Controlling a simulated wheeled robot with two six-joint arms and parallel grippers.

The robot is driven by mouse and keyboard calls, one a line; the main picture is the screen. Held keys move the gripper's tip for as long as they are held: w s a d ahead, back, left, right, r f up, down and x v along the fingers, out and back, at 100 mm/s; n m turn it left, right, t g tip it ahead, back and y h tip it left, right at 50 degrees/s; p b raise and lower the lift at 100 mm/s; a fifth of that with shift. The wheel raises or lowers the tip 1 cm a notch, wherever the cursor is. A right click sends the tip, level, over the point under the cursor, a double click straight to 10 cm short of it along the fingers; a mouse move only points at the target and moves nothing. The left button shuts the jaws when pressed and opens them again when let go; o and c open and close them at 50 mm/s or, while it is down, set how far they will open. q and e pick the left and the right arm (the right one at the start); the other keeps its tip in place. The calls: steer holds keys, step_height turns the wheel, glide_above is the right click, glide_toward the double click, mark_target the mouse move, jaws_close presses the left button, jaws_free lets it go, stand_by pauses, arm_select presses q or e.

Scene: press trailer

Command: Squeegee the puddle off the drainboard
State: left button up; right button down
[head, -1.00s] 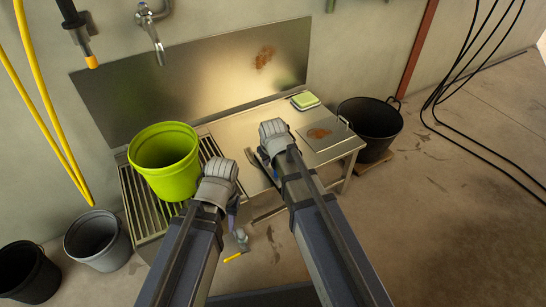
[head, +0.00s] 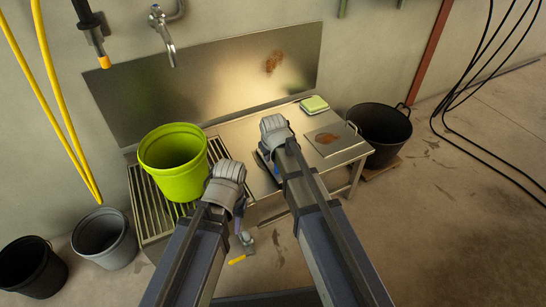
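The steel drainboard (head: 237,135) is a bench with a slatted left part and a flat right part. A square plate with a brown patch (head: 327,138) lies at its right end. I cannot make out a clear puddle. My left gripper (head: 228,180) shows from behind, beside the lime bucket, over the bench's front edge. My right gripper (head: 275,130) is over the flat part, left of the plate. A dark flat piece (head: 266,166) shows beside and below it, possibly a squeegee; whether it is held is hidden. Both sets of fingertips are hidden.
The lime bucket (head: 173,160) stands on the slats. A green-topped sponge or box (head: 314,104) lies at the back right. A black tub (head: 379,133) stands right of the bench. A yellow-handled tool (head: 242,250) is low in front. Two buckets stand at left.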

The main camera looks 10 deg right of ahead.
steer(key=shift+w+a+f, duration=0.1)
steer(key=shift+w+a, duration=0.25)
steer(key=shift+w, duration=0.55)
steer(key=shift+w+a, duration=0.3)
steer(key=shift+w, duration=0.55)
steer(key=shift+w, duration=0.1)
steer(key=shift+w+a, duration=0.35)
steer(key=shift+w, duration=0.5)
steer(key=shift+w+a, duration=0.3)
steer(key=shift+w, duration=0.5)
steer(key=shift+w, duration=0.1)
steer(key=shift+w+a, duration=0.3)
steer(key=shift+w, duration=0.55)
steer(key=shift+w+a, duration=0.3)
steer(key=shift+w, duration=0.5)
steer(key=shift+w+a, duration=0.45)
steer(key=shift+w, duration=0.7)
steer(key=shift+w+a, duration=0.4)
steer(key=shift+w, duration=0.8)
steer(key=shift+w+a, duration=0.45)
steer(key=shift+w, duration=0.7)
steer(key=shift+s+a, duration=0.45)
steer(key=shift+a, duration=0.3)
